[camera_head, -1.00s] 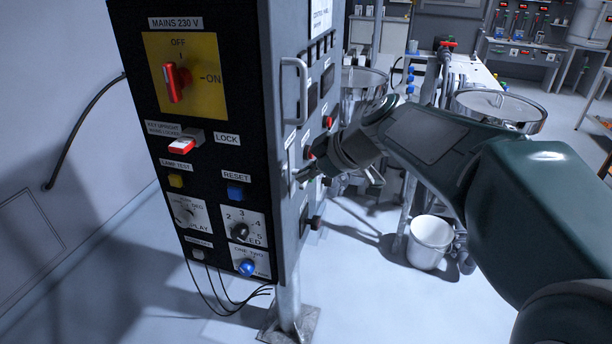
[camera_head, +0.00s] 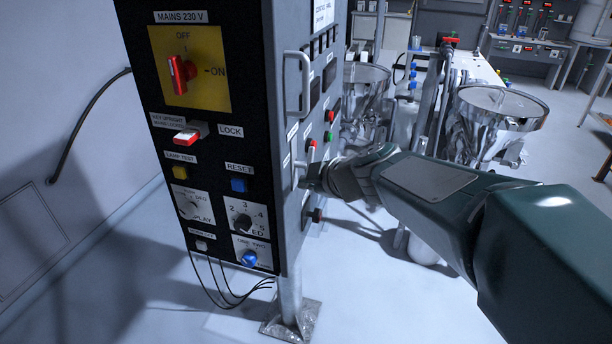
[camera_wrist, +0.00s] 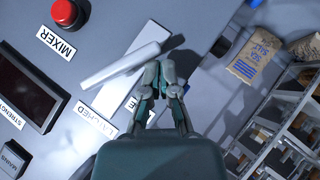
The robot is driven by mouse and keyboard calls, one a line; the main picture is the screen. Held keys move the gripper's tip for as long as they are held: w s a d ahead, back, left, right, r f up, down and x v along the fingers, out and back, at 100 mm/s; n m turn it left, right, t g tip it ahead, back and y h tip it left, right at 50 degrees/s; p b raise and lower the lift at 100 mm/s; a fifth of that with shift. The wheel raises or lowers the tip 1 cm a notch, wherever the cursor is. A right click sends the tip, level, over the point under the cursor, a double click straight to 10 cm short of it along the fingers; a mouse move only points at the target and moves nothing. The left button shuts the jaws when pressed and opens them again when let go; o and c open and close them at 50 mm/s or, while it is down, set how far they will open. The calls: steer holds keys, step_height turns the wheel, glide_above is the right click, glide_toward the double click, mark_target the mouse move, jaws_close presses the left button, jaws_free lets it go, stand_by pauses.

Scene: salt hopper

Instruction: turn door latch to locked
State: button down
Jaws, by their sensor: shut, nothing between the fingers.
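The door latch is a pale grey bar handle (camera_wrist: 122,66) in the wrist view, lying slantwise over a white plate with a label reading "LATCHED" (camera_wrist: 95,124). In the head view it is on the right side face of the control cabinet (camera_head: 280,60), and a pale part of it (camera_head: 296,174) shows small beside my gripper (camera_head: 308,181). My gripper (camera_wrist: 160,82) is shut and empty in the wrist view. Its fingertips are close to the right part of the bar; I cannot tell whether they touch it.
A red button (camera_wrist: 68,12) with a MIXER label and a dark display (camera_wrist: 25,93) sit near the latch. A fixed grab handle (camera_head: 304,90) rises above it. The cabinet front carries a red mains switch (camera_head: 179,76) and knobs. Metal hoppers (camera_head: 495,115) stand behind my arm.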

steer(key=shift+w+f, duration=0.15)
steer(key=shift+f, duration=0.25)
steer(key=shift+w+d+f, duration=0.15)
steer(key=shift+w+f, duration=0.1)
steer(key=shift+f, duration=0.1)
stand_by(0.7)
